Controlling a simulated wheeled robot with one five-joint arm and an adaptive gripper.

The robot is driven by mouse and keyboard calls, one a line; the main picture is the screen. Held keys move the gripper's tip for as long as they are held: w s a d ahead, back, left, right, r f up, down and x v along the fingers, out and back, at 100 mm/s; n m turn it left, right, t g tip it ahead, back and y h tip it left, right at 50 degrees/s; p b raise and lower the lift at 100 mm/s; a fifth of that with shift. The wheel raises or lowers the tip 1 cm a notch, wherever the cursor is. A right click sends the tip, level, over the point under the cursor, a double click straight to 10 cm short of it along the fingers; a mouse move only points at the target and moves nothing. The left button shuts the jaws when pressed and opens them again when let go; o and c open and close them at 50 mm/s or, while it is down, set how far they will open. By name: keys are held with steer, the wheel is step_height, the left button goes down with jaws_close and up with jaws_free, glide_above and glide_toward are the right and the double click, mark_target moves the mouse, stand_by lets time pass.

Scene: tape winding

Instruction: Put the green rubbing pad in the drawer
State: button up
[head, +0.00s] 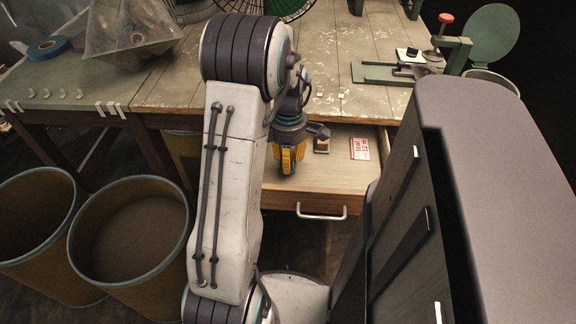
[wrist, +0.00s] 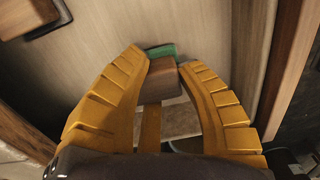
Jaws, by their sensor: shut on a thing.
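The green rubbing pad (wrist: 162,80) shows in the wrist view as a brown block with a green edge at its far side. It sits between the yellow fingertips of my gripper (wrist: 163,65), which is shut on it. In the head view my gripper (head: 287,170) points down over the open drawer (head: 325,182), toward its left front part; the pad is hidden there. The pale drawer floor lies beyond the fingertips in the wrist view. I cannot tell whether the pad touches it.
Inside the drawer lie a small dark-framed brown item (head: 322,145) and a red-and-white card (head: 360,149). The drawer front has a metal handle (head: 322,215). The worn table (head: 200,90) is above; a green clamp device (head: 400,70) stands on it. Bins (head: 130,245) stand at left.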

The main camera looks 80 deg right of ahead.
steer(key=shift+f, duration=1.1)
steer(key=o, duration=1.1)
steer(key=r+p, duration=0.1)
steer(key=r, duration=0.5)
steer(key=r+p, duration=0.2)
steer(key=r, duration=0.4)
steer(key=shift+d+p, duration=0.2)
steer(key=shift+p, duration=0.1)
